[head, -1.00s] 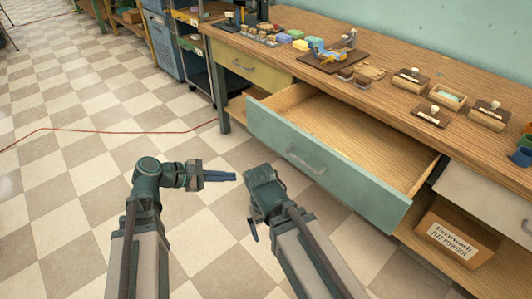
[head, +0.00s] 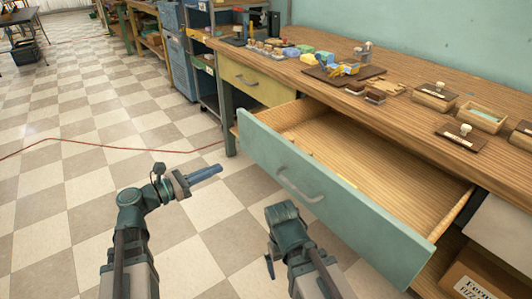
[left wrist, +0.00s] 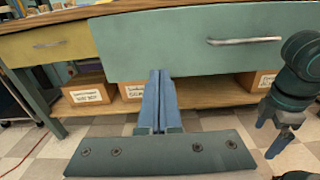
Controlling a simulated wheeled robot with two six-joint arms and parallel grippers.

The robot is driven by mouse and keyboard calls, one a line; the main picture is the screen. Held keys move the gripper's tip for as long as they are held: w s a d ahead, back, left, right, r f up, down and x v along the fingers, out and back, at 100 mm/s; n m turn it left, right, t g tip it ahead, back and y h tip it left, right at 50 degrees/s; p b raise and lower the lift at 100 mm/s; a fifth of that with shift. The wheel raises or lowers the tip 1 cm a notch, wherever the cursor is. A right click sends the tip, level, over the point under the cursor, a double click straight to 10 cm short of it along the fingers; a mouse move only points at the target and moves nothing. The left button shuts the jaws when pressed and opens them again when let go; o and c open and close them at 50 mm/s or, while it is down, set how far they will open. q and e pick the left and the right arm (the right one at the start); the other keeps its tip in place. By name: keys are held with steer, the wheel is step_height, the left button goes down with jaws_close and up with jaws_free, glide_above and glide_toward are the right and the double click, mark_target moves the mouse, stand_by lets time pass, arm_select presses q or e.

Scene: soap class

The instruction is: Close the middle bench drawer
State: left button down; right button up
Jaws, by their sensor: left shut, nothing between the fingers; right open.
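The middle bench drawer (head: 330,198) has a green front and stands pulled far out of the wooden bench. Its inside looks mostly empty, with a small yellowish item near the front. Its metal handle (head: 299,186) is on the front face. The drawer front also fills the top of the left wrist view (left wrist: 190,45). My left gripper (head: 207,173) is shut and empty, in front of the drawer and left of the handle, apart from it. In the left wrist view its fingers (left wrist: 158,95) point at the drawer front. My right gripper (head: 272,258) is open, low in front of the drawer.
A closed yellow drawer (head: 255,79) is to the left, and a pale drawer (head: 500,226) to the right. Labelled boxes (left wrist: 88,90) sit on the shelf below. Soap tools and small boxes cover the bench top (head: 395,104). A red cable (head: 110,147) crosses the open checkered floor.

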arm_select(q)
glide_toward(289, 138)
steer(key=s+a, duration=0.1)
steer(key=s+a+r, duration=0.1)
steer(key=s+a, duration=0.1)
steer(key=shift+s, duration=0.1)
arm_select(e)
steer(key=shift+d, duration=0.1)
stand_by(0.4)
arm_select(q)
steer(key=x, duration=2.7)
steer(key=shift+w+d, duration=0.2)
steer(key=shift+d, duration=0.05)
steer(key=shift+w+d, duration=0.1)
steer(key=shift+w, duration=0.15)
steer(key=v, duration=1.4)
steer(key=shift+s+a, duration=0.2)
steer(key=shift+s, duration=0.15)
arm_select(e)
steer(key=shift+a, duration=0.55)
